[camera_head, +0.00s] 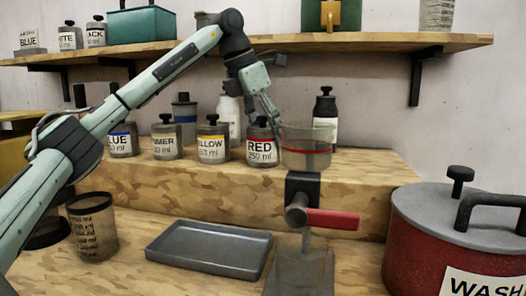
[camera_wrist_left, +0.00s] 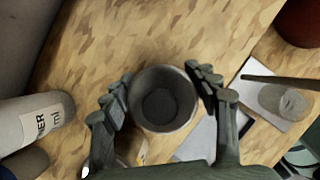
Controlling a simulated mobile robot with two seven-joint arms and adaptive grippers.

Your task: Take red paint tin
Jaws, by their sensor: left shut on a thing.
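The red paint tin (camera_head: 262,152), a grey tin with a white label reading RED and a red band, stands on the wooden step at the right end of the row. My left gripper (camera_head: 265,112) comes down on it from above. In the left wrist view the round grey top of the red paint tin (camera_wrist_left: 163,100) lies between the fingers of my left gripper (camera_wrist_left: 163,88), which is shut on it. The tin looks upright and seems to rest on the step. My right gripper is not in view.
The yellow tin (camera_head: 212,143), primer tin (camera_head: 167,142) and blue tin (camera_head: 122,142) stand to the left. A clear cup (camera_head: 306,157) on a stand with a red handle (camera_head: 332,219) is close to the right. A grey tray (camera_head: 208,249) lies in front; a red pot (camera_head: 425,240) stands at right.

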